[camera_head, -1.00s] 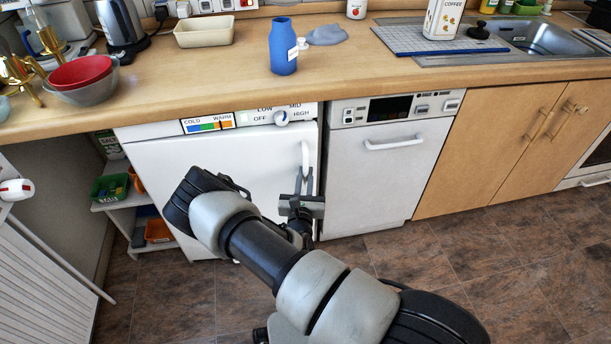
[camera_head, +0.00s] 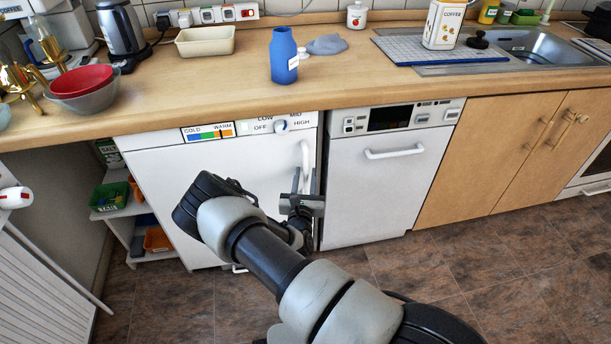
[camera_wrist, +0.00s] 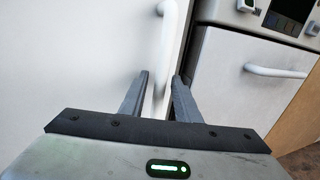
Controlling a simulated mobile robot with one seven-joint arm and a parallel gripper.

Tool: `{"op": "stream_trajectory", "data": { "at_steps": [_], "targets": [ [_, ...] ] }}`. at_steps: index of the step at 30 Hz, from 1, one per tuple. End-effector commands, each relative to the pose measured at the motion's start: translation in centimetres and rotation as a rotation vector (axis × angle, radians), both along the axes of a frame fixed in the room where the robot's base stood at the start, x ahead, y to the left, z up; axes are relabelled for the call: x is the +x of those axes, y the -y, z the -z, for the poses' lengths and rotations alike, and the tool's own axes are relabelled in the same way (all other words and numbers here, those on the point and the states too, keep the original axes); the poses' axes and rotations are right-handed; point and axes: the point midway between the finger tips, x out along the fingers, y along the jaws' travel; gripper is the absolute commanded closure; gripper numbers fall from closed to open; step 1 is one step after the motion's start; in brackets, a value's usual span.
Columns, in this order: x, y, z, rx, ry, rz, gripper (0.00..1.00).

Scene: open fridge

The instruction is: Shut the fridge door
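The white fridge door (camera_head: 225,185) stands under the counter, below a panel with a cold-warm scale and a dial. It looks flush or nearly flush with its front; I cannot tell if a small gap is left. Its white vertical handle (camera_head: 305,160) is near the door's right edge. My gripper (camera_head: 303,178) is at the lower part of the handle, fingers pointing at the door. In the wrist view my gripper (camera_wrist: 161,78) has its fingers apart, with the handle (camera_wrist: 166,35) just ahead and between them. Contact cannot be made out.
A white dishwasher (camera_head: 380,185) stands right of the fridge, then wooden cabinets (camera_head: 490,150). The counter (camera_head: 350,80) above holds a blue bottle (camera_head: 284,58) and bowls (camera_head: 82,85). A small shelf (camera_head: 122,212) is left of the fridge. The tiled floor (camera_head: 470,265) at the right is clear.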

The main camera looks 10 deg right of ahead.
Motion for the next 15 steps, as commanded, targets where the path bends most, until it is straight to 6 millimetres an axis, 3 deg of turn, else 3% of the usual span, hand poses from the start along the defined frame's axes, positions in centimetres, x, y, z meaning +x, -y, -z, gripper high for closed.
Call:
{"op": "stream_trajectory", "data": {
  "at_steps": [5, 15],
  "targets": [
    [-2.6, -0.8, -0.2, -0.002, -0.005, -0.002, 0.71],
    [-10.6, -3.1, -0.2, -0.002, -0.004, -0.002, 0.71]
  ]
}}
